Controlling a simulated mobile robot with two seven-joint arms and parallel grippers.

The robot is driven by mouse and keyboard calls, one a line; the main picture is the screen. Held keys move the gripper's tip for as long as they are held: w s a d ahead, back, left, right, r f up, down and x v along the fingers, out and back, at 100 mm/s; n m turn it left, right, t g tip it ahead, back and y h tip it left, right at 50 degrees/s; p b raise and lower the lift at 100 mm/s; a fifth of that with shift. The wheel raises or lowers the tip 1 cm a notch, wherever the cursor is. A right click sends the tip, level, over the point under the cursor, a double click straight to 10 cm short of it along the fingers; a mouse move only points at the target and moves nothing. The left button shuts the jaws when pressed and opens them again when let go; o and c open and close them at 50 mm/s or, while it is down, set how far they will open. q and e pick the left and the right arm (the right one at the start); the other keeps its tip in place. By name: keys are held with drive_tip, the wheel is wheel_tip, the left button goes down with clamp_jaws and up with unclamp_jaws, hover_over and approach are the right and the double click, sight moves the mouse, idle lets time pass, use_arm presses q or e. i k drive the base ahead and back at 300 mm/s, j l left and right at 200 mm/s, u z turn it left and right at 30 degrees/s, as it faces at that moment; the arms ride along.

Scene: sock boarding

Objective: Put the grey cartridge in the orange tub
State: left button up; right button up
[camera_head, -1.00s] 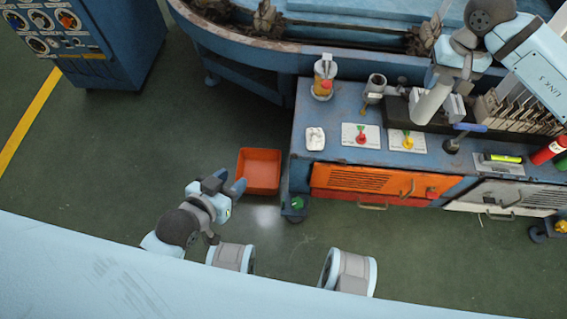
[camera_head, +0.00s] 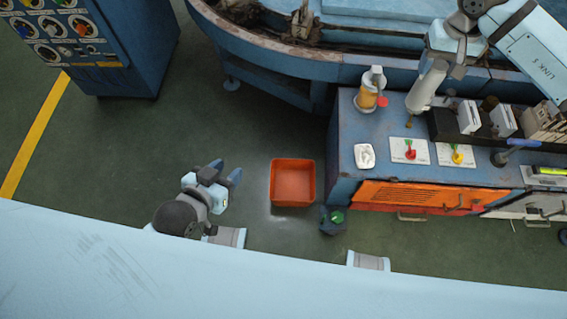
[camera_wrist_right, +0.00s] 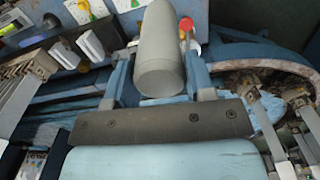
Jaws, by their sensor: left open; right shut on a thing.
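The grey cartridge (camera_wrist_right: 160,52) is a plain cylinder between the fingers of my right gripper (camera_wrist_right: 160,88) in the wrist view. In the head view the right gripper (camera_head: 440,62) is shut on the cartridge (camera_head: 426,90), which hangs tilted over the back of the blue bench. The orange tub (camera_head: 293,183) stands on the floor left of the bench, and its inside looks empty. The cartridge is up and to the right of the tub, well apart from it. My left gripper (camera_head: 223,174) is open and empty, left of the tub.
The bench (camera_head: 345,135) carries an amber bottle (camera_head: 368,95), a white dish (camera_head: 364,156), two cards with red (camera_head: 410,150) and yellow (camera_head: 457,154) parts, and a black rack (camera_head: 445,126). A blue cabinet (camera_head: 110,60) stands at upper left.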

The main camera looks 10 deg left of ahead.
sight(292, 187)
drive_tip(key=i+j, duration=0.1)
drive_tip(key=j, duration=0.3)
drive_tip(key=i+j, duration=0.15)
drive_tip(key=j, duration=0.25)
drive_tip(key=i+j, duration=0.1)
drive_tip(key=j, duration=0.3)
drive_tip(key=i+j, duration=0.1)
drive_tip(key=j, duration=0.35)
